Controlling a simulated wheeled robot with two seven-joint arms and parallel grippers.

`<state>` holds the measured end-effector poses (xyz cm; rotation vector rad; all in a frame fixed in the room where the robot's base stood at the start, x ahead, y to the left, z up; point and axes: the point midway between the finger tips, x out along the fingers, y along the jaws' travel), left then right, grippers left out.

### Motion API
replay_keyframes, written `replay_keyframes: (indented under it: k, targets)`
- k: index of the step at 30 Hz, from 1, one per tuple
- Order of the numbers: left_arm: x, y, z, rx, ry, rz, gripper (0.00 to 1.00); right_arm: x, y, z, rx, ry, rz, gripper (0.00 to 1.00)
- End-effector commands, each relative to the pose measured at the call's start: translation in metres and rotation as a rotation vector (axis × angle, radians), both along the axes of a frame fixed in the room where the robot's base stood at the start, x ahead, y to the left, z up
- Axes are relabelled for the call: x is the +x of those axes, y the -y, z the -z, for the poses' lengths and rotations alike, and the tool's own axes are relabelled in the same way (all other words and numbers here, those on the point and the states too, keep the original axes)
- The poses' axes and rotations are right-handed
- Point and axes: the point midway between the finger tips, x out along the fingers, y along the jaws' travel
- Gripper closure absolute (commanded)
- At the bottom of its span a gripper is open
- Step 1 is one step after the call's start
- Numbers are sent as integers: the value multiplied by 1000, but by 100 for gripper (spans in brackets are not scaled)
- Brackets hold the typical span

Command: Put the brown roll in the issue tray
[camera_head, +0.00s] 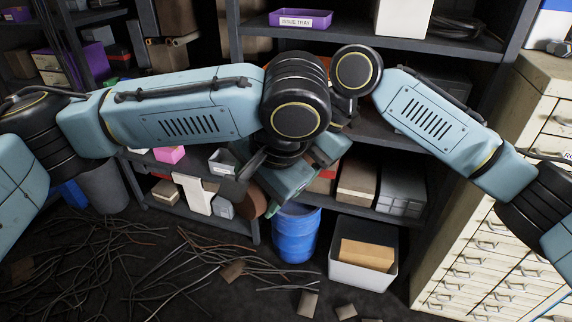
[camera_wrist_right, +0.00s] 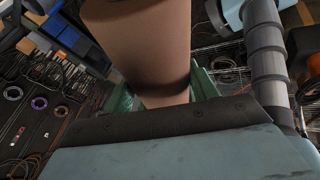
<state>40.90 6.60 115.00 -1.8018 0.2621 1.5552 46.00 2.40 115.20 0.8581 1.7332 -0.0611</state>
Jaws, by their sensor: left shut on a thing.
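The brown roll (camera_head: 252,201) shows in the head view as a small brown patch beside the hands. My left gripper (camera_head: 238,182) is shut on it, low in front of the shelves; the fingertips are hard to make out. In the right wrist view the roll (camera_wrist_right: 145,45) is large, between the green fingers of my right gripper (camera_wrist_right: 163,95). These fingers appear to press on both its sides.
A blue barrel (camera_head: 296,233) and a grey bin (camera_head: 343,273) holding a cardboard box stand below on the floor. A drawer cabinet (camera_head: 478,270) is at right. Loose cables (camera_head: 120,265) cover the floor at left. Shelf posts and boards stand close behind my arms.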

Motion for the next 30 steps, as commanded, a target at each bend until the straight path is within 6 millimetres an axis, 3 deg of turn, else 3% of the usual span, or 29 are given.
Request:
replay_keyframes:
  k: [1,4,5,6,11,22,30]
  targets:
    - [-2,3,1,-5,-6,14,73,1,-2,-2,8,6,1,57]
    - [-3,4,1,-5,-8,16,73,1,-2,-3,10,7,1,70]
    - [-3,4,1,-6,-9,17,42,1,-3,-4,12,9,1,72]
    - [-3,4,1,-6,-10,18,36,1,-3,-4,12,9,1,77]
    - [-3,4,1,-6,-9,16,18,1,-3,-4,11,8,0,77]
    - [-3,5,-6,-4,-5,13,18,1,-2,-3,8,6,1,77]
    - [-15,20,-53,-4,0,14,18,1,-2,-3,8,6,1,77]
